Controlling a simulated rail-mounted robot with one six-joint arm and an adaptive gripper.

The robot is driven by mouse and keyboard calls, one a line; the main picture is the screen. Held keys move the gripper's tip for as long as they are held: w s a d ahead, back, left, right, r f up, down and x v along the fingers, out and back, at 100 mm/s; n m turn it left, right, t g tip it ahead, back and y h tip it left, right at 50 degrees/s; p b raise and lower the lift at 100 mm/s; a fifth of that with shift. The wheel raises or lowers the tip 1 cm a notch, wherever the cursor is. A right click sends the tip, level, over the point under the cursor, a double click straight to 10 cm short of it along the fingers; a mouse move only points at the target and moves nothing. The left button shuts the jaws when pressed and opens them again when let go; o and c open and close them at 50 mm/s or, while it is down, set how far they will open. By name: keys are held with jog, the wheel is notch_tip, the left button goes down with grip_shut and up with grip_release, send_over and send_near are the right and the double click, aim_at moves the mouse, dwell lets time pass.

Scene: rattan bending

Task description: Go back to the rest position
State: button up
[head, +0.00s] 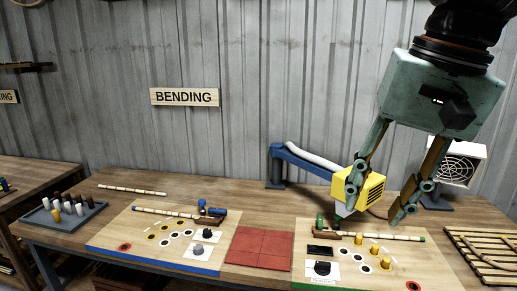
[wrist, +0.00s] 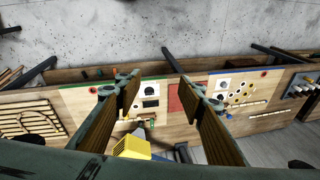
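My gripper (head: 374,208) hangs over the right part of the workbench (head: 180,184) in the head view, fingers pointing down. In the wrist view its two fingers (wrist: 158,92) stand wide apart with nothing held between them. A yellow box-like device (head: 372,187) on the bench shows beside the left finger in the head view, partly covered by it. I cannot tell whether they touch. In the wrist view the yellow device (wrist: 131,147) lies low in the picture, between the fingers.
A right board (head: 390,277) with yellow pegs and a rattan pole, a red mat (head: 259,248) and a left board (head: 110,238) line the bench. A blue arm (head: 310,163), a fan (head: 459,168), a slatted rack (head: 480,248) and a peg tray (head: 75,221) also stand there.

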jog(key=s+f+n+b, duration=0.1)
jog(key=s+f+n, duration=0.1)
jog(key=s+f, duration=0.3)
jog(key=s+f+n+t+h+b, duration=0.1)
jog(key=s+f, duration=0.4)
jog(key=s, duration=0.5)
jog(key=shift+d+f+n+b, duration=0.25)
jog(key=shift+d+n+b, duration=0.05)
jog(key=shift+d+n, duration=0.2)
jog(key=shift+w+r, duration=0.1)
jog(key=shift+w, duration=0.05)
dwell(2.4)
